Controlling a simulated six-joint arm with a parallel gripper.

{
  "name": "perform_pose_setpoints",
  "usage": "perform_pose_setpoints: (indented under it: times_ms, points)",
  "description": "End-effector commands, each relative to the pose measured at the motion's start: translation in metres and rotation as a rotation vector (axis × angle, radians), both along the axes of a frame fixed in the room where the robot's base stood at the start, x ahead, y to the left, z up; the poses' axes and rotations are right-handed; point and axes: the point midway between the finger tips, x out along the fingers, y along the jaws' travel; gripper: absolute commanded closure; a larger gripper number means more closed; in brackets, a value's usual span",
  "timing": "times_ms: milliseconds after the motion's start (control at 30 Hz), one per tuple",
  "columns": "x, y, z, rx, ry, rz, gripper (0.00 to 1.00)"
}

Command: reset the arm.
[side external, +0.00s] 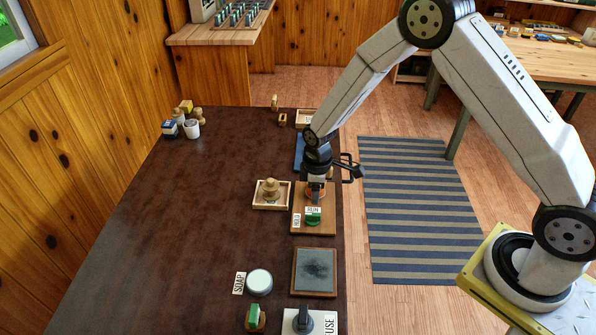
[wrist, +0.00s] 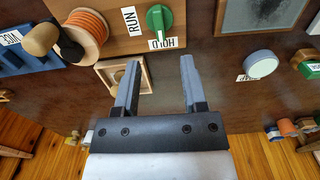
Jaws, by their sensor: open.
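My gripper (side external: 316,192) hangs over the right side of the dark table in the side external view. In the wrist view my gripper (wrist: 160,70) is open, with nothing between its two grey fingers. A wooden board (side external: 318,228) with a green knob (side external: 313,216) and RUN and HOLD labels lies close to it. The green knob also shows in the wrist view (wrist: 159,20), beyond the fingertips. An orange-wound spool (wrist: 85,28) is on the same board; my gripper partly covers it in the side view.
A shallow wooden tray (side external: 258,206) holding a wooden piece stands left of the board. A dark framed pad (side external: 314,271), a white round soap (side external: 260,281) and a blue panel (side external: 299,150) lie nearby. Cups and blocks (side external: 188,127) stand far left. The table's left middle is clear.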

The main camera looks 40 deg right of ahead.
Motion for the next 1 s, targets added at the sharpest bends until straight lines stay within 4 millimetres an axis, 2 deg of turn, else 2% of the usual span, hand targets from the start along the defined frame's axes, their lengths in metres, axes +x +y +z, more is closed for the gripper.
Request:
perform_pose_setpoints:
  times_ms: [167, 367, 700, 1000]
  points:
    - [-0.011, -0.004, 0.026, 0.003, -0.025, -0.078, 0.46]
    - [-0.033, -0.009, 0.063, 0.011, -0.064, -0.210, 0.46]
    - [-0.085, -0.018, 0.115, 0.036, -0.131, -0.447, 0.46]
    - [-0.137, -0.024, 0.145, 0.069, -0.186, -0.648, 0.46]
